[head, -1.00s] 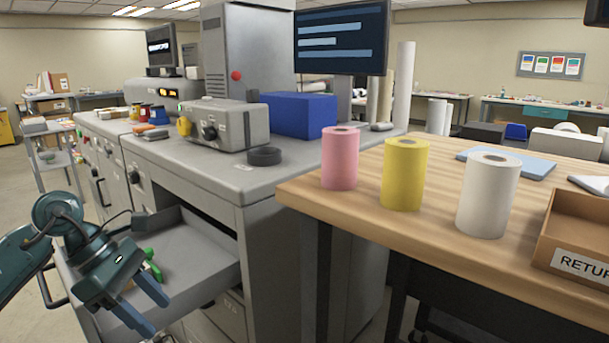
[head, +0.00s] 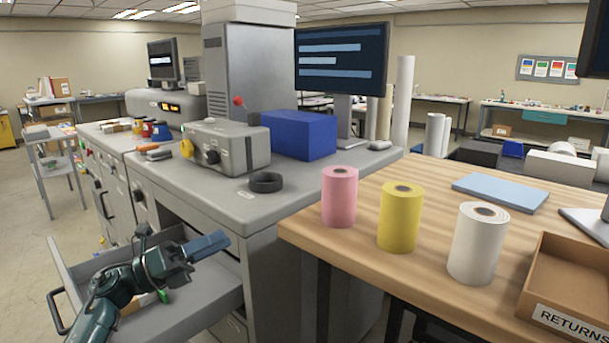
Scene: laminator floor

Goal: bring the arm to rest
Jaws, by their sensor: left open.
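My left gripper (head: 208,246) is at the lower left of the head view, above the open grey drawer (head: 215,292) of the machine cabinet. Its blue fingers point right and slightly up, toward the cabinet front. It is open, and nothing shows between its fingers. My left arm comes in from the bottom left and covers part of the drawer. A small green thing (head: 163,296) lies in the drawer, partly hidden by the arm. My right gripper is not in view.
The wooden table (head: 345,245) at right bears pink (head: 339,197), yellow (head: 400,217) and white (head: 476,243) rolls and a RETURNS box (head: 565,322). The grey counter (head: 220,188) holds a black ring (head: 266,182) and a blue block (head: 300,135). Open floor lies at far left.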

